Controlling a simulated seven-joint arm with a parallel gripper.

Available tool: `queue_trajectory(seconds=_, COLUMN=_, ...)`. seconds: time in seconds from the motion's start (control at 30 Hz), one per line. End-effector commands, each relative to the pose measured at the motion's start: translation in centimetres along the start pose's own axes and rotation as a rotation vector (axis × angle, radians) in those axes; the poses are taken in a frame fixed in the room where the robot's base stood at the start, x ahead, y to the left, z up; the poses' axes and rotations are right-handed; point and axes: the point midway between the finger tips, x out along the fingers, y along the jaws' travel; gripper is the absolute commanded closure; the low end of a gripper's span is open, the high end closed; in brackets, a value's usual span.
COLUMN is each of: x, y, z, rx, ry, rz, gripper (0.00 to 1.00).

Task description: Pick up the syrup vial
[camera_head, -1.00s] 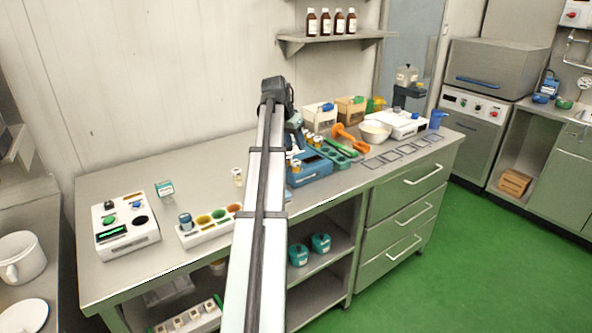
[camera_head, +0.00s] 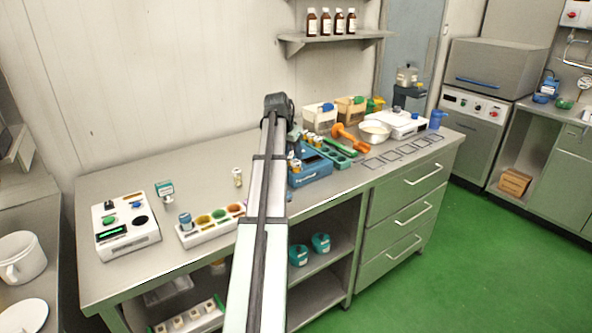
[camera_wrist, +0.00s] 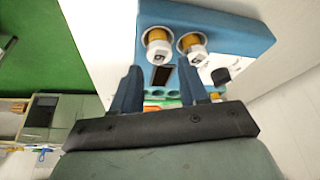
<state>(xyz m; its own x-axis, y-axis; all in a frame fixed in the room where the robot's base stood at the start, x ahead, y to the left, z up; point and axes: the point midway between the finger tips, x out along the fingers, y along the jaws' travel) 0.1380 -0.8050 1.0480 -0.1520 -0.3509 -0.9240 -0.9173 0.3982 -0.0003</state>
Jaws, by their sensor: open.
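Two vials with amber bodies and white caps, a left one (camera_wrist: 157,43) and a right one (camera_wrist: 193,47), stand in a blue rack (camera_wrist: 235,38) in the wrist view. I cannot tell which one is the syrup vial. In the head view the blue rack (camera_head: 318,169) is right of my arm, with vials (camera_head: 294,164) partly hidden at its left end. A similar small vial (camera_head: 238,177) stands alone on the table left of my arm. My gripper (camera_wrist: 160,72) is open, its two blue fingers apart and pointing at the rack near the vials, with nothing held.
A green tray (camera_head: 338,154), an orange tool (camera_head: 349,138) and a white bowl (camera_head: 375,132) lie right of the rack. A white palette (camera_head: 214,226) and a device with a green display (camera_head: 125,229) are at left. The table's left back is clear.

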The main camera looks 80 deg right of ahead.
Motion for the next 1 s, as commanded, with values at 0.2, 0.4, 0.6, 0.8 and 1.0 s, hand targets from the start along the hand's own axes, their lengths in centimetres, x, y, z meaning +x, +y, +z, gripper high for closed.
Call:
queue_trajectory(seconds=0.2, x=1.6, y=0.1, z=0.0, rx=0.0, ry=-0.001, rz=0.001, gripper=0.56)
queue_trajectory(seconds=0.4, x=4.2, y=0.1, z=0.1, rx=0.0, ry=0.0, rz=0.001, gripper=0.56)
queue_trajectory(seconds=0.6, x=5.2, y=0.1, z=0.1, rx=-0.001, ry=0.003, rz=-0.001, gripper=0.56)
queue_trajectory(seconds=0.8, x=5.1, y=0.1, z=0.1, rx=-0.001, ry=0.003, rz=-0.001, gripper=0.63)
queue_trajectory(seconds=1.0, x=5.1, y=0.1, z=0.1, rx=-0.001, ry=0.003, rz=0.0, gripper=0.82)
